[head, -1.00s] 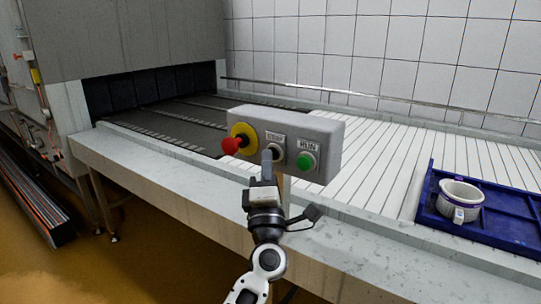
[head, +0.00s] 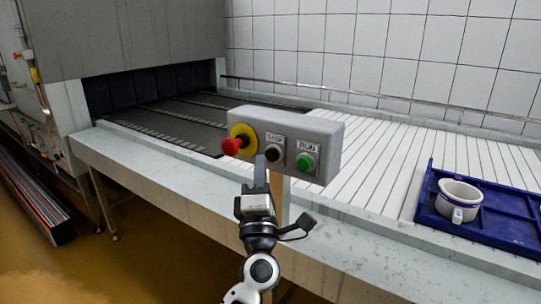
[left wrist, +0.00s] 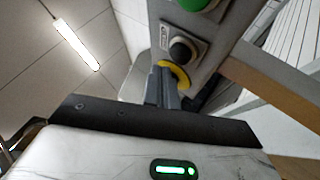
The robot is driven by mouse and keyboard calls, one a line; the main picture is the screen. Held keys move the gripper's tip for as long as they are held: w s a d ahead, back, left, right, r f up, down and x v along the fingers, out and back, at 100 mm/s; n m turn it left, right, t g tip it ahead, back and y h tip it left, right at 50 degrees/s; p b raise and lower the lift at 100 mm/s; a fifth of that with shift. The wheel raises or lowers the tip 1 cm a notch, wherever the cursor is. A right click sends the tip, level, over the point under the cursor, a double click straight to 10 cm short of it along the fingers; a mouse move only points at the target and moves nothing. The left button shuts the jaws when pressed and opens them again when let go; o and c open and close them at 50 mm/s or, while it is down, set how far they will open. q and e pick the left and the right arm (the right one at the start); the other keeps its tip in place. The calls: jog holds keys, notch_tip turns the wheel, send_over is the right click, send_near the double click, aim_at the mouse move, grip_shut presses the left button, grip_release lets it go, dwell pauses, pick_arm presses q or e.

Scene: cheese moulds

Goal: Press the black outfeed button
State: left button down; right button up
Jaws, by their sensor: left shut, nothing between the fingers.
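The black button (head: 274,155) sits under a STOP label on a grey control box (head: 318,130), between a red mushroom knob on a yellow disc and a green button. It also shows in the left wrist view (left wrist: 181,50). My left gripper (head: 261,160) is shut and empty, pointing up in front of the box. Its fingertips are just left of and slightly below the black button in the head view, and the button is uncovered. In the left wrist view the fingers (left wrist: 163,85) are together near the yellow disc (left wrist: 174,74). My right gripper is not in view.
The red knob (head: 232,146) is close left of my fingertips, and the green RUN button (head: 306,162) is to the right. A conveyor (head: 385,160) runs behind the box. A blue tray (head: 432,212) with a white mould (head: 461,193) stands on it at right.

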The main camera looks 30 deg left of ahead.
pick_arm(q)
jog(key=s, duration=0.4)
jog(key=shift+s+a+p, duration=0.2)
jog(key=shift+s+p, duration=0.05)
jog(key=shift+p, duration=0.15)
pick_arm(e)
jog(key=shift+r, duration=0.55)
pick_arm(q)
jog(key=s+d+f+m+g+h+p, duration=0.2)
jog(key=s+d+f+m+h+p, duration=0.15)
jog(key=d+f+m+h, duration=1.1)
jog(key=s+f+m+g+h+p, duration=0.1)
jog(key=s+f+m+g, duration=0.7)
jog(key=s+f+m, duration=0.2)
jog(key=s+m, duration=0.2)
jog(key=m, duration=0.1)
jog(key=shift+s+d+f+g, duration=0.25)
jog(key=shift+d+f+g, duration=0.05)
jog(key=shift+d, duration=0.1)
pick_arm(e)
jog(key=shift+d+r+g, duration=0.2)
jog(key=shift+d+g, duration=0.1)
